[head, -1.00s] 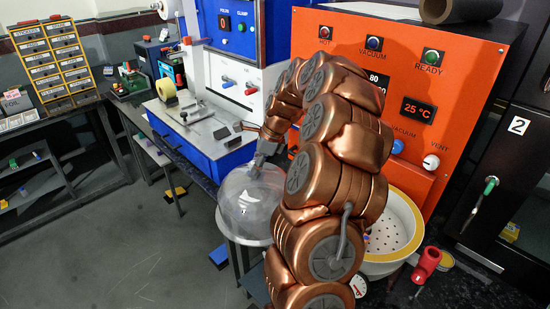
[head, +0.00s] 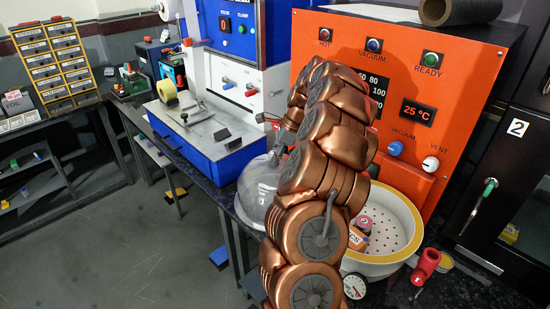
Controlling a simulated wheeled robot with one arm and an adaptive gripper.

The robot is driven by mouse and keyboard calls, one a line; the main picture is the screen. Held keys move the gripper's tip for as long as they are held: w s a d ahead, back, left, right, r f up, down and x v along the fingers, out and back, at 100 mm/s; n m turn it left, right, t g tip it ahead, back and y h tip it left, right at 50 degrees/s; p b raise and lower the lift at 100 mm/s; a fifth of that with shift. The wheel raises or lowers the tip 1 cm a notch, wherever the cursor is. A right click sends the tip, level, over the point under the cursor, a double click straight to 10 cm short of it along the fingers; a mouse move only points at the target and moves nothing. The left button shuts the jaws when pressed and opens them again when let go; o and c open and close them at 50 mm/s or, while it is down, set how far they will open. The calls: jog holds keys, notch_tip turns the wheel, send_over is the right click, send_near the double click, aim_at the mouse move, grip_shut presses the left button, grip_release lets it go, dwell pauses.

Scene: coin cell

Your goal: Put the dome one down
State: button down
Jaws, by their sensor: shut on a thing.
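The clear dome (head: 256,188) is a see-through bell with pale lettering on its wall. It hangs upright or nearly so, left of my copper arm, which hides its right part. My gripper (head: 282,146) is at the top of the dome, shut on it; the fingertips and knob are mostly hidden by the arm. A white bowl (head: 412,238) with a yellow rim and a perforated plate stands to the right of the dome. Whether the dome's lower edge touches anything is hidden.
A pink roll (head: 364,223) and an orange box (head: 357,238) lie in the bowl. A round gauge (head: 354,286) and a red fitting (head: 426,262) are at its front. The orange oven (head: 440,60) stands behind it, the blue press (head: 205,150) to the left.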

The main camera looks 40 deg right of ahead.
jog(key=shift+f, duration=0.4)
jog(key=c, duration=0.7)
grip_release()
jog(key=shift+b+v, duration=1.7)
jog(key=shift+v, duration=4.4)
